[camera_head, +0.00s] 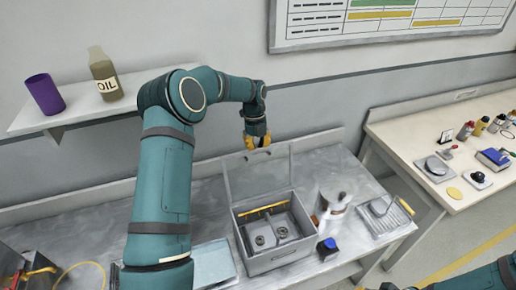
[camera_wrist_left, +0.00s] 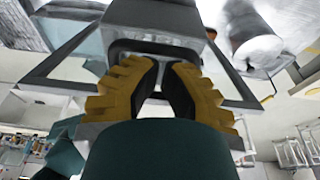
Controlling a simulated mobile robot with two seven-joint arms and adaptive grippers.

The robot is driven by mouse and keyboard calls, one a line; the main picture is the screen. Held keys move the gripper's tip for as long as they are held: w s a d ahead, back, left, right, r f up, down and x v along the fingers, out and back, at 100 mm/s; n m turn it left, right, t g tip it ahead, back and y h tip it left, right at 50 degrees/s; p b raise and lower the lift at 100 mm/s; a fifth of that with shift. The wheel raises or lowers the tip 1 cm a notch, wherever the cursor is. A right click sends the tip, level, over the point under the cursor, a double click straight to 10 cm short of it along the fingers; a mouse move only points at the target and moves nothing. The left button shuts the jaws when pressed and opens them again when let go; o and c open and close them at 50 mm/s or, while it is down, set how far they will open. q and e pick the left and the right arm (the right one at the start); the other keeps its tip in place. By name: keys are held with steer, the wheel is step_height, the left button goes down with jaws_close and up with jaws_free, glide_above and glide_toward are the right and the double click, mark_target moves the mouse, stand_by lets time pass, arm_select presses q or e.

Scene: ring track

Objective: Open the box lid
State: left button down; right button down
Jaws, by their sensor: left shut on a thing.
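The grey box (camera_head: 275,262) sits on the metal bench. Its lid (camera_head: 258,172), a frame with a see-through panel, stands raised at the box's back edge, so the inside shows. Two small round parts and a yellow bar are inside. My left gripper (camera_head: 257,141) is at the lid's top edge. In the left wrist view, the yellow fingers of my left gripper (camera_wrist_left: 160,68) are shut on a dark handle on the lid's edge (camera_wrist_left: 215,90). Part of my right arm shows at the bottom right of the head view; its gripper is not clearly seen.
A silver moka pot (camera_head: 333,205) and a small blue-topped item (camera_head: 327,247) stand right of the box. A metal tray (camera_head: 385,217) lies farther right. A shelf (camera_head: 75,118) with an oil bottle (camera_head: 105,75) and purple cup (camera_head: 45,94) is at upper left.

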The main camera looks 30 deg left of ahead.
arm_select(q)
steer(key=v, duration=1.2)
steer(key=shift+f, duration=0.1)
